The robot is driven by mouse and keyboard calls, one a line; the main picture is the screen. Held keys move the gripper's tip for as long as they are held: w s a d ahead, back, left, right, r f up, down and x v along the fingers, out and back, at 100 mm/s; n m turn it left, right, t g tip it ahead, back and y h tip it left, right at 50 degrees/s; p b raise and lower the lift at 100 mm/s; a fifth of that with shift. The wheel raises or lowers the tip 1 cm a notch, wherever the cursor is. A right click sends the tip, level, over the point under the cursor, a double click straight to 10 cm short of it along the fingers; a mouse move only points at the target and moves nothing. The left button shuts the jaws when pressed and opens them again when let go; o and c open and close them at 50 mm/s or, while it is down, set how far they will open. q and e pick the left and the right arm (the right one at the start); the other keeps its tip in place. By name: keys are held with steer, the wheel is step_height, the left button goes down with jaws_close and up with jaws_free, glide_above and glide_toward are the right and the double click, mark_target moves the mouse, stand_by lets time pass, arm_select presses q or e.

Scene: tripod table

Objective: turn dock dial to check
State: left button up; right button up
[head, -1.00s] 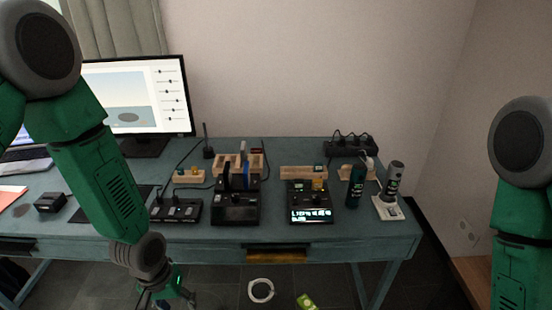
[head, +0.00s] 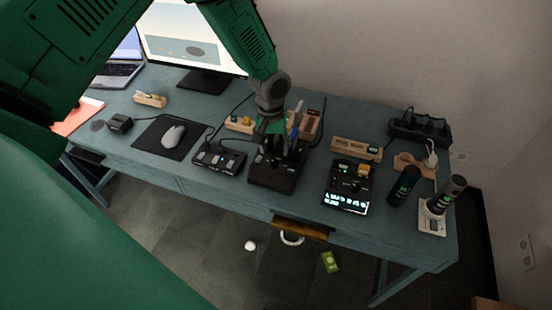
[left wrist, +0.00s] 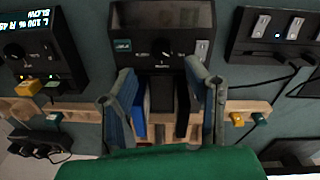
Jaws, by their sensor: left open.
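A black dock (head: 272,174) with an open tray stands in the middle of the table. In the left wrist view the dock (left wrist: 203,17) is upside down; a small round dial (left wrist: 167,54) with a pale mark sits on its panel, between a teal label and pale switches. The dial's lettering is too small to read. My left gripper (left wrist: 160,78) is open above the dock's dial side, its two grey fingers spread apart. It touches nothing that I can make out. In the head view my left gripper (head: 276,122) partly hides the dock's back. My right gripper is out of view.
Upright blue and dark pieces (left wrist: 140,112) stand between my fingers, near a wooden rack (left wrist: 82,110). A display box (head: 347,187) with another knob stands to the right, a switch box (head: 218,160) to the left. Bottles (head: 404,186) stand at the far right.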

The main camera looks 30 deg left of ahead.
mark_target(275, 163)
arm_select(q)
steer(key=f, duration=0.4)
steer(key=shift+d+f, duration=0.15)
steer(key=shift+d, duration=0.1)
steer(key=shift+a+f, duration=0.2)
steer(key=shift+f, duration=0.4)
steer(key=shift+a+f, duration=0.2)
steer(key=shift+d, duration=0.25)
jaws_close()
